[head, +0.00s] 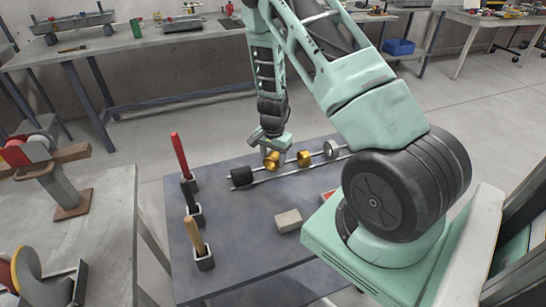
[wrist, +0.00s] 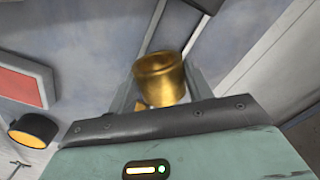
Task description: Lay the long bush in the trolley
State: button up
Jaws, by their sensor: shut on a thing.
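My gripper (head: 271,147) is shut on a gold bush (head: 271,161), low over two thin parallel rails (head: 270,180) on the blue-grey table. In the wrist view the same bush (wrist: 160,78) is tilted between the two fingers, its hollow end showing. Whether it touches the rails I cannot tell. A second gold bush (head: 304,158) is to its right along the rails, with a grey ring (head: 331,149) beyond it. A dark cylinder (head: 241,176) is at the left end of the rails. No separate trolley can be made out with certainty.
Upright handled tools, one with a red handle (head: 180,156) and one with a wooden handle (head: 193,232), stand in holders at the table's left edge. A pale block (head: 288,221) lies on the table (head: 235,262).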

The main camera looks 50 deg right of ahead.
jog(key=shift+f, duration=0.2)
jog(key=o, duration=1.1)
jog(key=shift+c, duration=0.2)
notch_tip(320, 180, up, 17)
jog(key=shift+r+p, duration=0.2)
jog(key=shift+p, duration=0.15)
